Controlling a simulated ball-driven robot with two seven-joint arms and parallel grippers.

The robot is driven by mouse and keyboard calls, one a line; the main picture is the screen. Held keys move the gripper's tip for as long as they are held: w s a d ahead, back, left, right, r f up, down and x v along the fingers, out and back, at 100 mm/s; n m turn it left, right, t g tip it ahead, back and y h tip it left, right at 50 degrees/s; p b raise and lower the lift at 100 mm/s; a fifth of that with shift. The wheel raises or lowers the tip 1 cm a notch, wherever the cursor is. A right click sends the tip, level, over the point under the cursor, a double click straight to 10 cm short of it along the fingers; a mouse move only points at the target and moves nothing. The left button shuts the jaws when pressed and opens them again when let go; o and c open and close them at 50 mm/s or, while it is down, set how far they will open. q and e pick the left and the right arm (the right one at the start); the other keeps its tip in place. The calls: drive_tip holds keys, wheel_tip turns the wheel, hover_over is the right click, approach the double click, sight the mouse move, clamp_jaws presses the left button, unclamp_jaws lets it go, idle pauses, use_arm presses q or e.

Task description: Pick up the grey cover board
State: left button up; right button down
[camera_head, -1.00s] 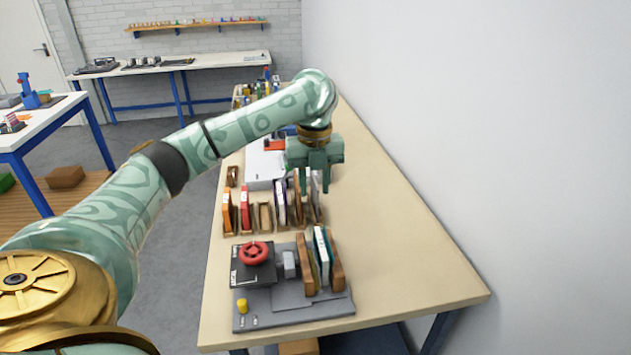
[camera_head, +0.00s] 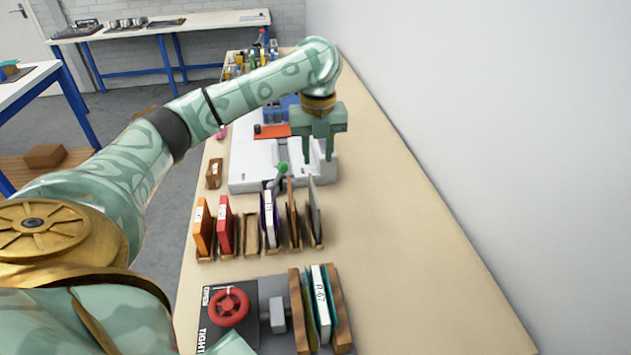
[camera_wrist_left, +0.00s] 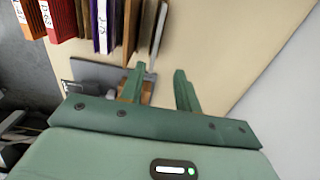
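The grey cover board (camera_head: 316,212) stands upright at the right end of a row of boards in low wooden holders. In the left wrist view a thin grey board (camera_wrist_left: 158,30) shows at the right end of the row. My left gripper (camera_head: 318,156) points down, its two fingers apart with nothing between them. In the head view it appears beyond the row, over the white machine. The wrist view shows its fingertips (camera_wrist_left: 158,72) apart from the boards. My right gripper is not in view.
A brown board (camera_head: 293,213) stands close left of the grey one, then purple-white (camera_head: 268,218), red (camera_head: 224,226) and orange (camera_head: 203,226) boards. A press with a red handwheel (camera_head: 229,307) is nearer. The white machine (camera_head: 250,165) lies behind. The bench's right side is clear.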

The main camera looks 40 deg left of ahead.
use_arm(q)
drive_tip(key=b, duration=0.2)
hover_over(314, 190)
wheel_tip(314, 190, down, 6)
wheel_tip(314, 190, down, 6)
drive_tip(key=b, duration=0.4)
drive_tip(key=shift+a, duration=0.1)
drive_tip(key=shift+w, duration=0.1)
drive_tip(key=shift+r, duration=0.2)
clamp_jaws()
